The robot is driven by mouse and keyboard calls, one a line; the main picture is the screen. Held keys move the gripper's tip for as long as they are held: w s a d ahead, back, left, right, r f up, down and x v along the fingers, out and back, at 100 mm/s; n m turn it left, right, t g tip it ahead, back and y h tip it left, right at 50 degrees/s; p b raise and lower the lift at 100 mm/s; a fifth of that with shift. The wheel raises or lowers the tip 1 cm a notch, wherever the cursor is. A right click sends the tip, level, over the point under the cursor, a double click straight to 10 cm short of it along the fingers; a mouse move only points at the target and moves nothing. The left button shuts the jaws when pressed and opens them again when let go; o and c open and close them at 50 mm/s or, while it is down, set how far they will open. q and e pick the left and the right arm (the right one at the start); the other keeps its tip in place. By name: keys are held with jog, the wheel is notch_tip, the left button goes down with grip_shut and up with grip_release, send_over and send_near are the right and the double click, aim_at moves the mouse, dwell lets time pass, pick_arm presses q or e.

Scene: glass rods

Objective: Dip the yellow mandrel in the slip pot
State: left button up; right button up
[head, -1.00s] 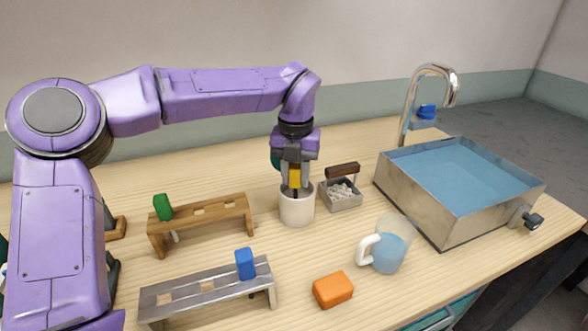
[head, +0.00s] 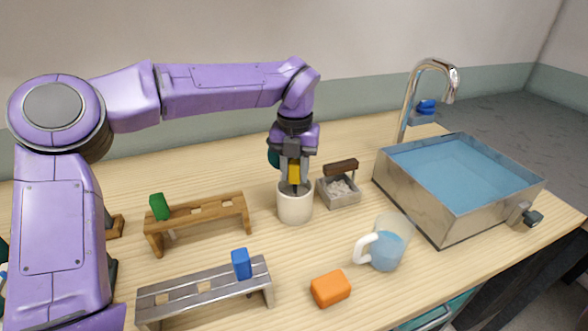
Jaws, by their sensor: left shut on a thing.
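The yellow mandrel (head: 294,172) shows as a yellow block between the fingers of my left gripper (head: 294,178), which is shut on it. The gripper points straight down over the white slip pot (head: 295,205). The fingertips are at the pot's mouth, and the mandrel's lower part is hidden in the pot. I cannot see how deep it reaches or the slip's level. My right gripper is not in view.
A wooden rack (head: 199,215) holds a green block-topped mandrel (head: 159,206). A metal rack (head: 205,290) holds a blue one (head: 241,264). A small tray (head: 339,196), a jug of water (head: 387,250), an orange block (head: 331,288) and a water-filled sink (head: 432,215) stand to the right.

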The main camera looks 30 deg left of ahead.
pick_arm(q)
notch_tip(320, 180, up, 10)
jog(key=p, duration=0.7)
jog(key=shift+f+p, duration=0.1)
jog(key=shift+p, duration=0.25)
notch_tip(320, 180, up, 5)
jog(key=p, duration=0.4)
